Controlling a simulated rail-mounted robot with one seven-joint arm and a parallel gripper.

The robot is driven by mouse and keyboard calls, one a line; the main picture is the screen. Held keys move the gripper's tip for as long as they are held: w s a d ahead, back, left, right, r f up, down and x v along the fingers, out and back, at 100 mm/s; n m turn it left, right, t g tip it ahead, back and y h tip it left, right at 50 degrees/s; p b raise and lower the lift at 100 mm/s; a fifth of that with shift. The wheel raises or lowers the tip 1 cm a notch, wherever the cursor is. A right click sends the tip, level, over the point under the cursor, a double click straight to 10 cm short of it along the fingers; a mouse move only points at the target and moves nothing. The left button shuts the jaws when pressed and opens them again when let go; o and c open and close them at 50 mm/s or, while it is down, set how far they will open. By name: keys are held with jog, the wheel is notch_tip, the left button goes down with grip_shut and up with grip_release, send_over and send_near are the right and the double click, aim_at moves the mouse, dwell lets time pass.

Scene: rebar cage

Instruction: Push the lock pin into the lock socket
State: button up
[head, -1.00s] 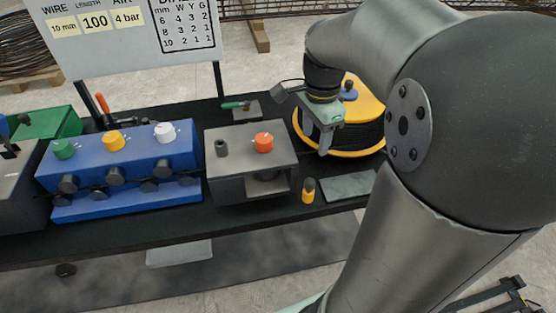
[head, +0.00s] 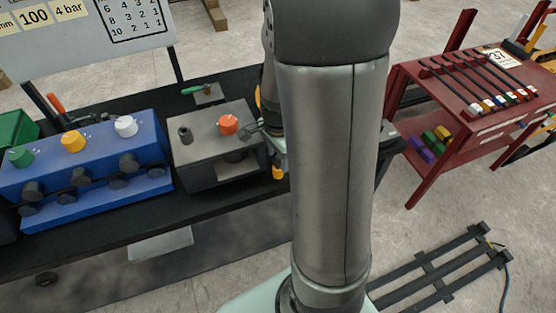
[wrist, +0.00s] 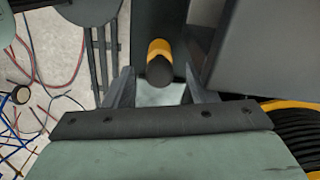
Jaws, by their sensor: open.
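A small yellow piece with a black top, which may be the lock pin, stands on the black bench beside the grey box; in the head view (head: 278,173) my arm partly covers it. In the wrist view this piece (wrist: 159,50) lies ahead, between the lines of my fingers. My gripper (wrist: 157,88) is open, its fingers apart with nothing between them. In the head view my arm hides most of the gripper. I cannot make out the lock socket for certain.
The grey box (head: 200,150) carries an orange knob (head: 228,125) and a dark peg (head: 185,134). A blue valve block (head: 85,155) stands left of it. A red rack (head: 470,90) is at the right. A black cable coil (wrist: 298,135) lies close at the gripper's right.

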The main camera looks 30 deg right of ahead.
jog(key=shift+f, duration=0.5)
jog(key=shift+c, duration=0.3)
grip_shut()
jog(key=shift+r, duration=0.1)
